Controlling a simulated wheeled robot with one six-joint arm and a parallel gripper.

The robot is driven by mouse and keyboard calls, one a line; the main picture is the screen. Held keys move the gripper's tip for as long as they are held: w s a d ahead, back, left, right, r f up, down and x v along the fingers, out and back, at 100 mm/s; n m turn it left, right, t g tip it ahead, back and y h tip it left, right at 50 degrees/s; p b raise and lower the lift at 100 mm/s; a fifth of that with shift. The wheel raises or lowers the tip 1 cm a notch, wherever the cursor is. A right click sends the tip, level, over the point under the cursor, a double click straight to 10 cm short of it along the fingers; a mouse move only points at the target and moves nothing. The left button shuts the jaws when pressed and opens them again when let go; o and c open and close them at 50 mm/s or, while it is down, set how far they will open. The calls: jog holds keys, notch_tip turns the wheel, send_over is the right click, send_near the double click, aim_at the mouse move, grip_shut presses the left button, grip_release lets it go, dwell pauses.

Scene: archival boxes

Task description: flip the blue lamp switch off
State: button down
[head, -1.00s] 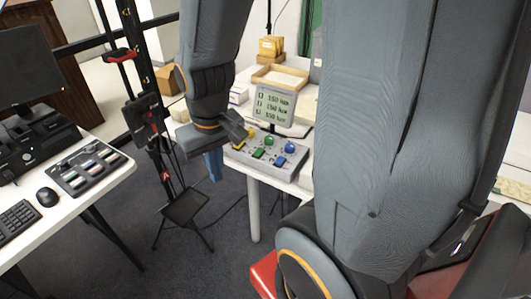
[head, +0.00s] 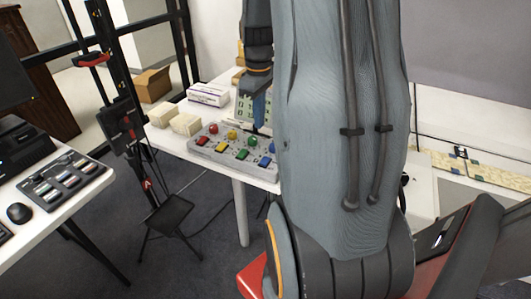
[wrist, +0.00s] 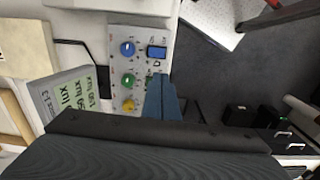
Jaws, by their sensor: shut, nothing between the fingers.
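A grey control box (head: 228,158) stands on the white table and carries a row of round lamps with coloured switches in front of them. The blue switch (head: 264,161) is at the box's right end, near the blue lamp (head: 271,148). In the wrist view the blue switch (wrist: 157,53) lies beside the blue lamp (wrist: 127,48), both uncovered. My gripper (head: 259,112) is shut and empty, pointing down above the box. In the wrist view its blue fingers (wrist: 160,97) appear below the blue switch, apart from it, and hide part of the box. I cannot tell the switch's position.
Cream blocks (head: 186,124) and a white carton (head: 208,95) lie on the table to the left. A black stand (head: 168,214) rises from the floor left of the table. My arm hides the table's right side.

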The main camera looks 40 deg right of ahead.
aim_at(266, 158)
jog(key=d, duration=0.2)
jog(key=shift+s+d+f+n, duration=0.1)
jog(key=shift+d+n, duration=0.2)
jog(key=shift+d, duration=0.05)
notch_tip(266, 158, down, 14)
jog(key=p, duration=0.3)
dwell(0.5)
